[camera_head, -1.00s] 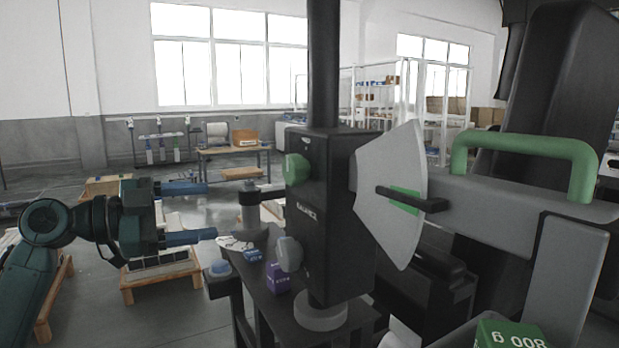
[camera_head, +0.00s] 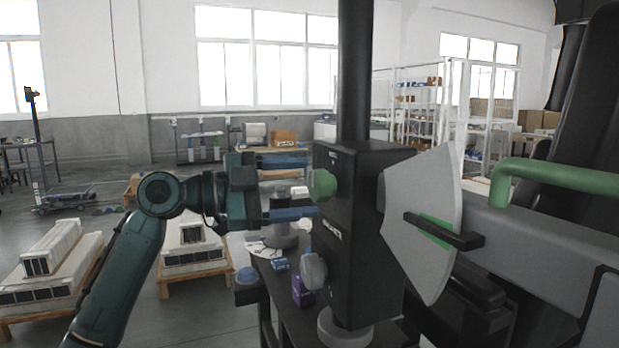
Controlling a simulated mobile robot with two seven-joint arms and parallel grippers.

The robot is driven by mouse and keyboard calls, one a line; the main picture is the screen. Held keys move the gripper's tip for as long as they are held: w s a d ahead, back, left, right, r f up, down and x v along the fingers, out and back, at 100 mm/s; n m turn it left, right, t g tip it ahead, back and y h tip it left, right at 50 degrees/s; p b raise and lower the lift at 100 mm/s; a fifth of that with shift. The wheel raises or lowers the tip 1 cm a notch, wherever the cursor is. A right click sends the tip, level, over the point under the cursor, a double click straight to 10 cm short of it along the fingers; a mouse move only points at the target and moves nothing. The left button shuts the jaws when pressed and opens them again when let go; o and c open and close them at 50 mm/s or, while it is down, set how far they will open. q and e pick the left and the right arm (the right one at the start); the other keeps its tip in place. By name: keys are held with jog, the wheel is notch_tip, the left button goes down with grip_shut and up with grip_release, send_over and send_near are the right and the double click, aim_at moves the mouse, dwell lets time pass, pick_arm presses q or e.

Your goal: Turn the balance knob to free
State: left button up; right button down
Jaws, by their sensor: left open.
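A black box on a dark vertical post carries two knobs on its left side, a green knob (camera_head: 322,185) above and a grey knob (camera_head: 314,271) below. White lettering on the box is too small to read surely, so I cannot tell which is the balance knob. My left gripper (camera_head: 309,187) is open, pointing right at the green knob. Its blue upper finger ends just above and left of the knob, its lower finger just below. I see no clear contact and cannot judge the depth. My right gripper is not in view.
A grey fan-shaped plate (camera_head: 431,265) with a dark lever stands right of the box, beside a grey beam with a green handle (camera_head: 560,174). A purple box (camera_head: 302,291) and small items lie on the dark surface below. Pallets (camera_head: 196,268) stand on the floor behind.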

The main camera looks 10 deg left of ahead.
pick_arm(q)
jog(key=shift+x, duration=1.25)
jog(key=shift+c, duration=0.4)
jog(key=c, duration=0.9)
